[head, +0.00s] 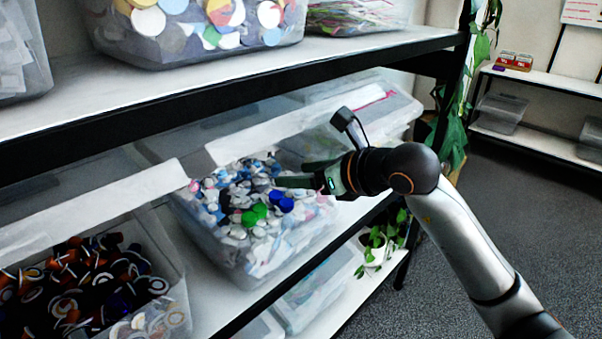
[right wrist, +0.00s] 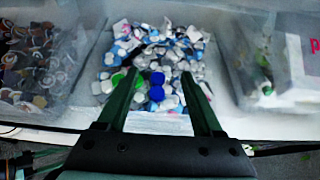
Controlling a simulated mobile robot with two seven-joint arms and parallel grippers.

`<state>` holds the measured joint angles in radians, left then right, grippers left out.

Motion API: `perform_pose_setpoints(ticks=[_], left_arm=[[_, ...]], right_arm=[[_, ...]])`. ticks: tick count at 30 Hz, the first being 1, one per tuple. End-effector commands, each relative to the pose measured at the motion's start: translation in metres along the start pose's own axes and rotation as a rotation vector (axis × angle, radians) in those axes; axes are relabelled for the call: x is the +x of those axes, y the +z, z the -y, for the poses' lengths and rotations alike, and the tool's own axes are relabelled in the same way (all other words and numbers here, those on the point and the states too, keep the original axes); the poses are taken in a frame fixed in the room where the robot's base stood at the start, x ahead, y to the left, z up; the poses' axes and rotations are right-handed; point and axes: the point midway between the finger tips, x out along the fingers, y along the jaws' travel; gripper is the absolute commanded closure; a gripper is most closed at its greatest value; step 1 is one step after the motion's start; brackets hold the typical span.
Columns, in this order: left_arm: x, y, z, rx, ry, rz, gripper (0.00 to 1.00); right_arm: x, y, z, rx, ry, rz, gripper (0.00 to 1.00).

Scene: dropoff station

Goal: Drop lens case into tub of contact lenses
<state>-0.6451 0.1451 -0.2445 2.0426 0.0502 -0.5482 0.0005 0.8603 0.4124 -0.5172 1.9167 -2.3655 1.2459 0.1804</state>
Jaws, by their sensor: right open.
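The tub of contact lenses (head: 210,240) is a clear bin on the middle shelf, heaped with white, grey and pale blue lens packs; the heap also shows in the right wrist view (right wrist: 188,48). A blue two-capped lens case (head: 280,200) lies on the heap, and shows between my fingers in the right wrist view (right wrist: 157,87). A similar green lens case (head: 255,213) lies beside it. My right gripper (head: 290,173) is open, with its fingers over the tub; the right wrist view shows the fingers apart (right wrist: 160,74) and nothing clamped. My left gripper is out of view.
A bin of dark and orange caps (head: 175,310) stands left of the tub. A clear bin (right wrist: 265,85) stands on its right. The upper shelf edge (head: 230,85) runs close above my right gripper. Grey floor (head: 520,220) is open at the right.

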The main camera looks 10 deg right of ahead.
Motion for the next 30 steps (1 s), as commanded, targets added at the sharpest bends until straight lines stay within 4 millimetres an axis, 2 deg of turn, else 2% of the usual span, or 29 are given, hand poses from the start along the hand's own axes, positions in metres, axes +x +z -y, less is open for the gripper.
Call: perform_pose_setpoints(ticks=[5, 8, 18, 21, 25, 30], left_arm=[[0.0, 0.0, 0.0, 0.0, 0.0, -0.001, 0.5], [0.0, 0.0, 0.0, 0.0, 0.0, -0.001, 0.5], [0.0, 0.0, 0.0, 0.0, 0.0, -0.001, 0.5], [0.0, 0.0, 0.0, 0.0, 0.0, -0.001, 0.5], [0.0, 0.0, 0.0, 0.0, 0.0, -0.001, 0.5], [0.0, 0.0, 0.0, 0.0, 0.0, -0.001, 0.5]], right_arm=[[-0.005, 0.0, 0.001, 0.0, -0.001, 0.001, 0.32], [-0.018, 0.0, 0.001, -0.001, -0.002, 0.001, 0.32], [-0.09, 0.0, 0.001, -0.003, -0.005, 0.001, 0.32], [-0.106, 0.0, 0.001, -0.002, -0.003, 0.0, 0.32], [-0.12, 0.0, 0.001, 0.0, -0.002, 0.0, 0.32], [-0.126, 0.0, 0.0, 0.0, 0.0, 0.0, 0.32]])
